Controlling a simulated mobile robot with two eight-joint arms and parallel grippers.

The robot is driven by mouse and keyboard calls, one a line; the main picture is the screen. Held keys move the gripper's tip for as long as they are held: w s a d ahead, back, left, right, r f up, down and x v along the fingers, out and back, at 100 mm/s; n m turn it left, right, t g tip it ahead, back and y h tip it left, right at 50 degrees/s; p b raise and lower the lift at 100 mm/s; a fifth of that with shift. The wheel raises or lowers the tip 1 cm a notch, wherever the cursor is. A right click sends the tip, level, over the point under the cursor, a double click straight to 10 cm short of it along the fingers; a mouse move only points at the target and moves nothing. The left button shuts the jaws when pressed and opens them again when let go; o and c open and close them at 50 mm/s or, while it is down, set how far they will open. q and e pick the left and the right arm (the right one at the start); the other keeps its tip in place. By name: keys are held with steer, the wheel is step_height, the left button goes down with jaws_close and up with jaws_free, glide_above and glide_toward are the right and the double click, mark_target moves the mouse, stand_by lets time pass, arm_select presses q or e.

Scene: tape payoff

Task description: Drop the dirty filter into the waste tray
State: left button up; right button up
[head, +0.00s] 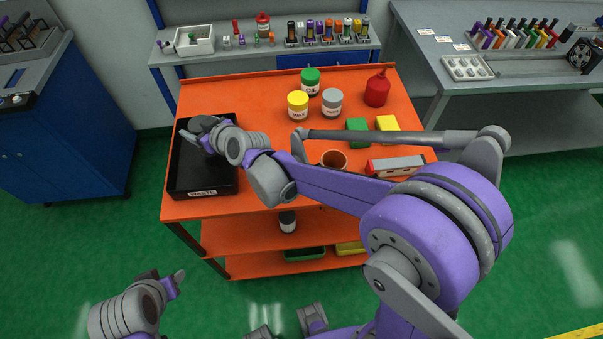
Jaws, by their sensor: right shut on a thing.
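The black waste tray (204,190), with a white WASTE label on its front, sits at the left end of the orange cart top. My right gripper (194,130) is over the back part of the tray, its arm reaching across the cart from the right. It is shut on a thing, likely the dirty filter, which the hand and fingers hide. I cannot tell how high it is above the tray floor. My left gripper (164,277) is low at the bottom left, in front of the cart, apart from everything. Its fingers look spread and empty.
The orange cart (240,95) also holds green-lidded (310,80), yellow-lidded (298,104) and grey-lidded (332,102) jars, a red can (377,90), an orange-brown cup (334,160), green (358,127) and yellow (387,123) blocks, and a red-and-white box (396,166). Benches stand behind.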

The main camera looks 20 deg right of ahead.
steer(key=shift+f+b, duration=0.75)
steer(key=shift+f, duration=0.75)
arm_select(q)
steer(key=shift+s+f, duration=0.25)
steer(key=shift+f, duration=0.85)
arm_select(e)
steer(key=shift+w, duration=0.1)
steer(key=o, duration=1.5)
steer(key=shift+r, duration=0.1)
arm_select(q)
steer(key=shift+w+r+p, duration=0.2)
steer(key=shift+r+p, duration=0.3)
steer(key=shift+r, duration=0.05)
arm_select(e)
steer(key=v, duration=1.1)
steer(key=shift+w, duration=0.1)
